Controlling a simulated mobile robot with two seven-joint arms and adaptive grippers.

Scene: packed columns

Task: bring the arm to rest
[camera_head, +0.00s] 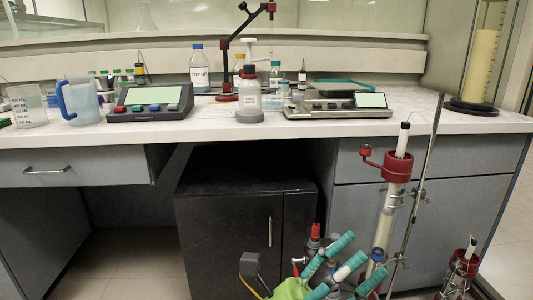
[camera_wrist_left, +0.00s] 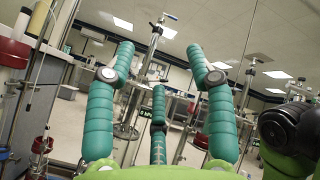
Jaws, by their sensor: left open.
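My left gripper (camera_head: 343,266) shows at the bottom of the head view, with teal segmented fingers on a bright green palm. In the left wrist view the same gripper (camera_wrist_left: 160,62) has its fingers spread, with nothing between them. It is low in front of the bench, left of a clamped glass column (camera_head: 384,222) with a red collar. Whether the fingers touch anything near the column's lower end cannot be told. My right gripper is in neither view.
The white bench top (camera_head: 340,124) carries bottles, a beaker, a blue-handled jug (camera_head: 78,102), a keypad instrument (camera_head: 150,103) and a balance (camera_head: 338,104). A metal stand rod (camera_head: 424,165) rises beside the column. Another red-collared column (camera_head: 465,262) stands lower right. Floor at left is clear.

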